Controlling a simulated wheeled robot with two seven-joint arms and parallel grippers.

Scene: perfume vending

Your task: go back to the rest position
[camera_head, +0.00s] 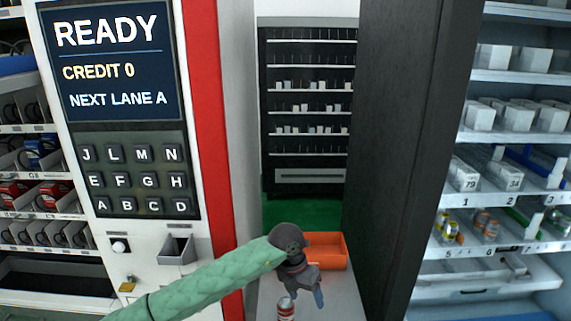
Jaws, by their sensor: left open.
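My left gripper (308,292) hangs from my green-sleeved arm, which comes in from the lower left. It is dark grey and points down over a light counter (345,300). It is open and I see nothing held in it. A small red and silver can (286,310) stands on the counter just below and left of the gripper, cut by the bottom edge of the view. I cannot tell whether the gripper touches the can. My right gripper is not in view.
An orange bin (333,247) sits behind the gripper, partly hidden by it. A vending machine with a screen (111,58) reading READY, CREDIT 0, NEXT LANE A and a keypad (137,172) stands at left. A dark panel (395,150) and stocked shelves (510,140) stand at right.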

